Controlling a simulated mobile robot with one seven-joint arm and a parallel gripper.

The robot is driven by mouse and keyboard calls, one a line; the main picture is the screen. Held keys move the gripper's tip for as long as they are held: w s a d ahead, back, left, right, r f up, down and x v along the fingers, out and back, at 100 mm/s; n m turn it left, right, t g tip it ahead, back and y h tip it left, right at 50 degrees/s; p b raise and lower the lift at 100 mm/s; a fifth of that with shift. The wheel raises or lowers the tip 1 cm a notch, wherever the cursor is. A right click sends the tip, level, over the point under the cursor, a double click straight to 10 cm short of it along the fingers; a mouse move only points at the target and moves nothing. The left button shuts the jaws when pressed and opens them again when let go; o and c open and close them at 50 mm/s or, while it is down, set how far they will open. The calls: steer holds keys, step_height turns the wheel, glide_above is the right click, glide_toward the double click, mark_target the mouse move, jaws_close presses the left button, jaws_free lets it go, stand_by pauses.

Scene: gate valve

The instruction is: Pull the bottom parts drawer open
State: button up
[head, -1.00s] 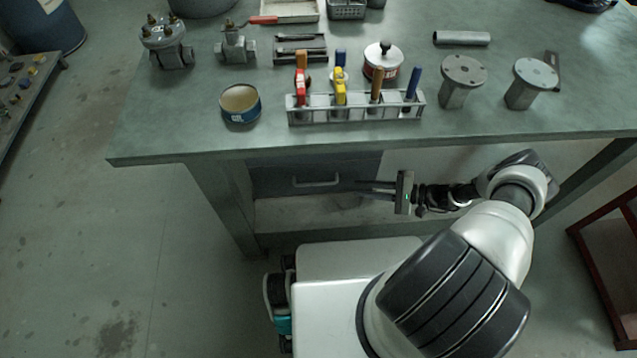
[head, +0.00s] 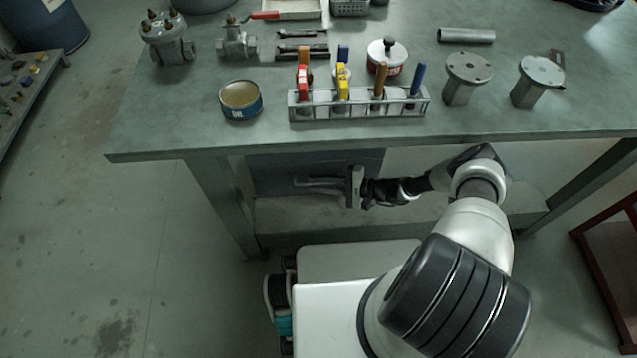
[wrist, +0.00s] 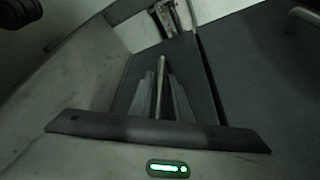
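The dark grey drawer unit (head: 275,172) hangs under the workbench in the head view. My gripper (head: 298,182) reaches in from the right with its fingers close to the drawer fronts and hides part of them. In the wrist view, a thin pale bar (wrist: 161,88), which looks like the bottom drawer's handle, stands between the two fingers of my gripper (wrist: 162,75). The fingers look spread, one on each side of the bar, with narrow gaps. A seam separates the dark bottom drawer front (wrist: 205,85) from another front at right, with its own handle (wrist: 303,16). The drawers look shut.
The workbench (head: 190,130) overhangs my arm. Its leg (head: 222,195) stands left of the drawers, and a low shelf (head: 300,215) lies below. A tool rack (head: 355,112) and several parts stand on top. A red frame (head: 590,245) stands at right.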

jaws_close()
steer(key=shift+s, duration=0.1)
